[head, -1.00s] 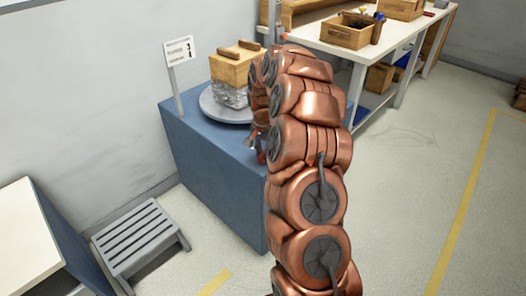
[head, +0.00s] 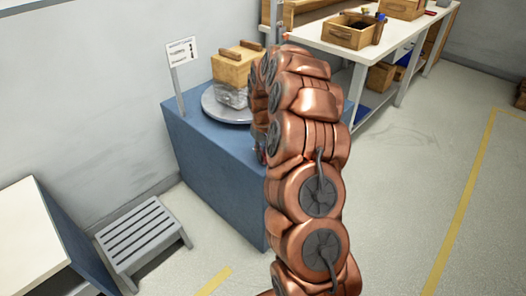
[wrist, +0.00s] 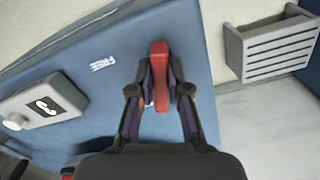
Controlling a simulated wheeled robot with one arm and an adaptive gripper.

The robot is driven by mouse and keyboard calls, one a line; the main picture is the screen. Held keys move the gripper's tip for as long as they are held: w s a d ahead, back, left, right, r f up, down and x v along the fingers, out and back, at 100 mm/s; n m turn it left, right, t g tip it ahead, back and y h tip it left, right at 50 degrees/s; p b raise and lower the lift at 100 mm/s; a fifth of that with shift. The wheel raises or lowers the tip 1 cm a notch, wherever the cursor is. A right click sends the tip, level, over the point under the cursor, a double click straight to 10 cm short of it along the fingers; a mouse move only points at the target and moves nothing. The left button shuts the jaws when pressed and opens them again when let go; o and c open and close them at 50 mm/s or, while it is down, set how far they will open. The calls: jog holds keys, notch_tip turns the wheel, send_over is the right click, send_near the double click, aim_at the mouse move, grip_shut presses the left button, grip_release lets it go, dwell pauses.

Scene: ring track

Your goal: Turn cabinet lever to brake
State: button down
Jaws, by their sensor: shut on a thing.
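The blue cabinet (head: 215,165) stands against the wall in the head view, and its face (wrist: 205,60) fills much of the wrist view. A red lever (wrist: 160,52) sticks up from between my fingertips in the wrist view. My gripper (wrist: 160,84) is shut on the lever, one finger on each side. The white FREE label (wrist: 103,62) is on the cabinet face, left of the lever. I see no brake label. The lever's pivot is hidden behind the gripper. In the head view, my copper arm hides the gripper and most of the lever.
A round grey turntable (head: 222,112) on the cabinet carries a wooden-topped block (head: 236,70); a sign (head: 183,52) stands beside it. A grey slatted step (head: 145,235) sits left of the cabinet, also at the wrist view's upper right. A workbench (head: 395,45) is behind. Right floor is clear.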

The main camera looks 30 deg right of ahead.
jog(key=shift+s+a+n, duration=0.1)
jog(key=shift+n, duration=1.7)
jog(key=shift+f, duration=0.1)
jog(key=c, duration=1.1)
grip_release()
jog(key=shift+p, duration=0.3)
notch_tip(320, 180, up, 12)
jog(key=shift+r, duration=0.1)
